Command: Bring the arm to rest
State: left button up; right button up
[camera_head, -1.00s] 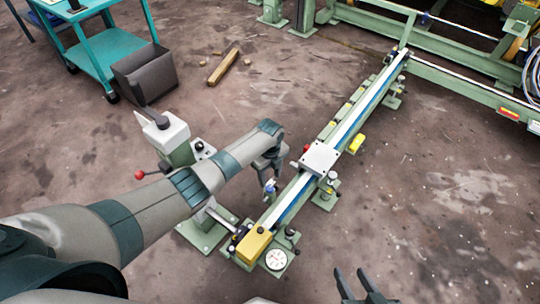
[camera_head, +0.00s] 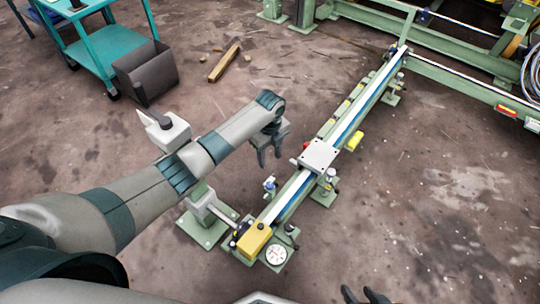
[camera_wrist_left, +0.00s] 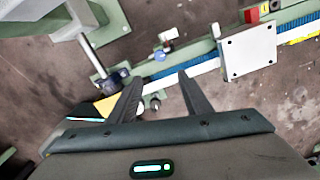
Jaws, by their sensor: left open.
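My left gripper (camera_head: 270,158) hangs from my left arm, open and empty, above the floor just left of the long green rail (camera_head: 352,112). In the left wrist view its two fingers (camera_wrist_left: 157,88) are spread apart with nothing between them. A pale square plate (camera_head: 318,155) sits on the rail to the right of the gripper; it also shows in the left wrist view (camera_wrist_left: 248,54). My right gripper (camera_head: 365,296) shows only at the bottom edge, its dark fingertips apart, with the rest cut off.
A green stand with a grey top (camera_head: 168,134) is partly hidden behind my left arm. A yellow block (camera_head: 255,238) and a round dial (camera_head: 276,255) are at the rail's near end. A teal cart (camera_head: 110,42) and dark bin (camera_head: 147,72) stand upper left.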

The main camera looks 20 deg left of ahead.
dwell(0.4)
pick_arm(q)
jog(key=s+d+f+n+t+h, duration=0.15)
jog(key=s+d+f+n, duration=0.3)
jog(key=s, duration=0.45)
jog(key=s+d+f+n+t+h, duration=0.1)
jog(key=s+d+f+n+h, duration=0.3)
jog(key=s, duration=0.6)
jog(key=s+a+r+n+t+y, duration=0.1)
jog(key=s+a+r+n+t, duration=0.15)
jog(key=s+r+n, duration=0.4)
jog(key=s+a+r+n+t+y, duration=0.1)
jog(key=s+a+r+n+y, duration=0.2)
jog(key=s+n, duration=0.6)
jog(key=s+a+f+p, duration=0.1)
jog(key=s+f+p, duration=0.1)
jog(key=f+p, duration=0.5)
jog(key=s+a+f+m+p, duration=0.1)
jog(key=a+f+p, duration=0.1)
jog(key=f+p, duration=0.6)
jog(key=shift+s+a+f+g, duration=0.15)
jog(key=shift+s+f+g, duration=0.15)
jog(key=shift+s, duration=0.1)
pick_arm(e)
jog(key=s+d+f+g+h, duration=0.1)
jog(key=s+d+f, duration=0.1)
jog(key=f, duration=1.5)
jog(key=shift+d, duration=0.7)
